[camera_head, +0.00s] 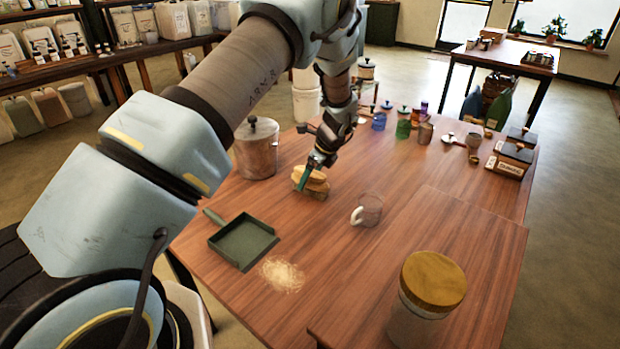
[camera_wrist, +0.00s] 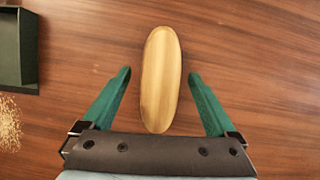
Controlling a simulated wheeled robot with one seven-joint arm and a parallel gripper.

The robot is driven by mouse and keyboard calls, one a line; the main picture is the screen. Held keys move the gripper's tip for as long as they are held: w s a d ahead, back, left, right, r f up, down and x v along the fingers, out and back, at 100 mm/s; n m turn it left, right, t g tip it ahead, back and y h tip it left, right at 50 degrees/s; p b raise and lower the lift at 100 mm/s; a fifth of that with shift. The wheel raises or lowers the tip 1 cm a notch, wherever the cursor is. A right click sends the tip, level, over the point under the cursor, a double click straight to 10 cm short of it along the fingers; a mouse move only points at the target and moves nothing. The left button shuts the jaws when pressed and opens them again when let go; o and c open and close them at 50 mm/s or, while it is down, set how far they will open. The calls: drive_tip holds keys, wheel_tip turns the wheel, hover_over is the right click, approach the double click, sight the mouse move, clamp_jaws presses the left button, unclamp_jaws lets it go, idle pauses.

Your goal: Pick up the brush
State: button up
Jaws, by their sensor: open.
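The brush shows in the wrist view as a long oval pale wooden block (camera_wrist: 160,80), lying lengthwise between the fingers. In the head view the brush (camera_head: 314,185) sits on the wooden table (camera_head: 400,215), with its upper part partly hidden by a finger. My gripper (camera_wrist: 160,88) has two green fingers spread wide, one on each side of the brush, with a gap to it on both sides. In the head view my gripper (camera_head: 306,178) is right over the brush. Nothing is held.
A dark green dustpan (camera_head: 243,240) lies left of the brush, near a pile of pale crumbs (camera_head: 282,274). A clear mug (camera_head: 368,210) stands to the right. A lidded metal pot (camera_head: 257,148) stands behind left. A wooden-lidded jar (camera_head: 430,290) is at front right.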

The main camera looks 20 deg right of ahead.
drive_tip(key=shift+f, duration=0.25)
drive_tip(key=shift+f, duration=0.25)
idle(0.4)
clamp_jaws()
idle(0.8)
